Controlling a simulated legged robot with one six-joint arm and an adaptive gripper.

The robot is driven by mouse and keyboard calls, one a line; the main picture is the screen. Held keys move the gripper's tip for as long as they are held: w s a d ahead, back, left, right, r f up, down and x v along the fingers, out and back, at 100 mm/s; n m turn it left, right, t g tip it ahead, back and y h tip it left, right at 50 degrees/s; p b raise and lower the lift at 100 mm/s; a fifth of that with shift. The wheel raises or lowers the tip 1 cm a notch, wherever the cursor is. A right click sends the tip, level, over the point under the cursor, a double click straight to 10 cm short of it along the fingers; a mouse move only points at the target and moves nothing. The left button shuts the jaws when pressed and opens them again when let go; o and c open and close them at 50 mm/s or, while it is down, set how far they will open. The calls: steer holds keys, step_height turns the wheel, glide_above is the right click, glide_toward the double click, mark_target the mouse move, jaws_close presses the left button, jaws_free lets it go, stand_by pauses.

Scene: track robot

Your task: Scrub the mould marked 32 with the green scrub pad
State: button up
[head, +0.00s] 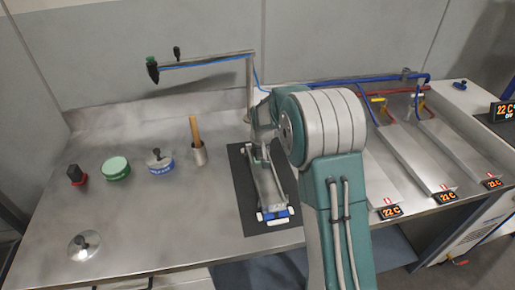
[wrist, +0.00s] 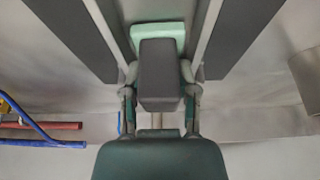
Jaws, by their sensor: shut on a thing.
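My gripper (wrist: 159,95) is shut on a dark grey block, the handle of the scrub pad. The pad's pale green part (wrist: 172,29) shows beyond the handle in the wrist view, between two light rails of the mould (wrist: 98,20). In the head view the mould (head: 276,190) is a long narrow metal piece lying on a dark mat (head: 245,205). Its near end has white and blue parts; the number 32 cannot be read. My gripper (head: 260,152) is at the mould's far end, partly hidden by my arm. Contact between pad and mould cannot be told.
On the left of the steel bench stand a red-and-black item (head: 76,175), a green-lidded tin (head: 116,168), a blue-labelled tub (head: 160,163), and a brush in a cup (head: 197,145). A knobbed lid (head: 84,245) lies nearer. Metal troughs (head: 420,160) with displays are right.

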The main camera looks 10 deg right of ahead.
mark_target(262, 170)
steer(key=shift+s, duration=0.5)
steer(key=shift+s, duration=1.15)
steer(key=shift+s, duration=0.1)
steer(key=shift+s+r, duration=0.1)
steer(key=shift+s, duration=0.95)
steer(key=shift+s, duration=0.1)
steer(key=shift+s+r, duration=0.1)
steer(key=shift+s, duration=0.9)
